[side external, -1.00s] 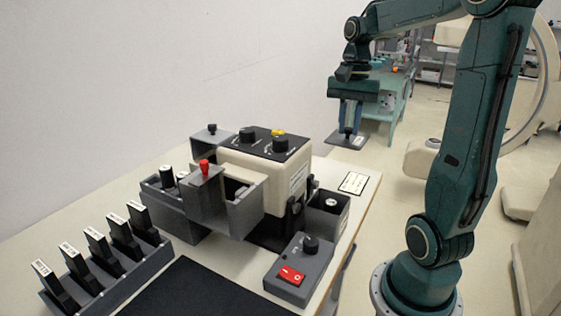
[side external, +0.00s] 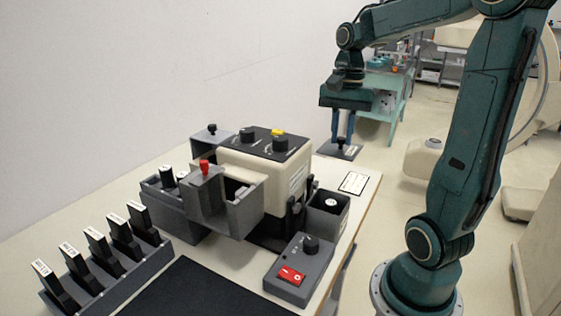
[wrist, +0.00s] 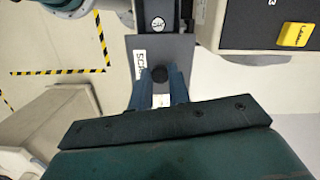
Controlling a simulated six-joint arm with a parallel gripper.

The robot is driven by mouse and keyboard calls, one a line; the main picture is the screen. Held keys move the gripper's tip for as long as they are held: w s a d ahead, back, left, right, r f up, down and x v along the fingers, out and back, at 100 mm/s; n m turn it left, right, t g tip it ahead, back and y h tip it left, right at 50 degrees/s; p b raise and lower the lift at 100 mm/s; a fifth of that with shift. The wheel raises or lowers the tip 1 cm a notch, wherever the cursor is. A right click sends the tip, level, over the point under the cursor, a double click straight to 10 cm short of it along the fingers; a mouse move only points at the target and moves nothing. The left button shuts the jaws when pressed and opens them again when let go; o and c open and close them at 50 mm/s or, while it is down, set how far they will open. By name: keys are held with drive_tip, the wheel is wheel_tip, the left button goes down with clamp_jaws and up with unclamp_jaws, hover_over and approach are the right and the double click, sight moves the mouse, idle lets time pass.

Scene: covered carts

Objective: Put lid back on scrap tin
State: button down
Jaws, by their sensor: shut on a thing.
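My gripper (side external: 342,136) is shut on the black knob (wrist: 160,73) of a flat dark-grey lid (side external: 338,153). In the wrist view the lid (wrist: 182,58) carries a white label starting "SC"; the rest is covered. The lid hangs roughly level, apart from everything below, beyond the cream machine in the side view. An open dark square tin (side external: 345,212), apparently the scrap tin, stands near the table's right edge. A round white-topped piece (side external: 330,202) shows inside it. In the wrist view that piece (wrist: 158,23) shows just past the lid's far edge.
The cream machine (side external: 265,175) with black top knobs stands beside the tin. A control box (side external: 300,272) with a red switch sits in front. A white label card (side external: 353,183) lies on the table. Lids with red (side external: 205,167) and black (side external: 212,128) knobs are at left.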

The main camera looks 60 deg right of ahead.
sight(334, 155)
drive_tip(key=a+f, duration=0.1)
drive_tip(key=a, duration=0.3)
drive_tip(key=a+f, duration=0.1)
drive_tip(key=a, duration=0.1)
drive_tip(key=shift+s+a+f, duration=0.3)
drive_tip(key=shift+s+a, duration=0.05)
drive_tip(key=shift+a, duration=0.05)
drive_tip(key=shift+f, duration=0.2)
wheel_tip(334, 155, down, 6)
idle(0.6)
drive_tip(key=shift+f, duration=0.15)
idle(2.1)
drive_tip(key=c, duration=0.7)
unclamp_jaws()
drive_tip(key=shift+c, duration=0.2)
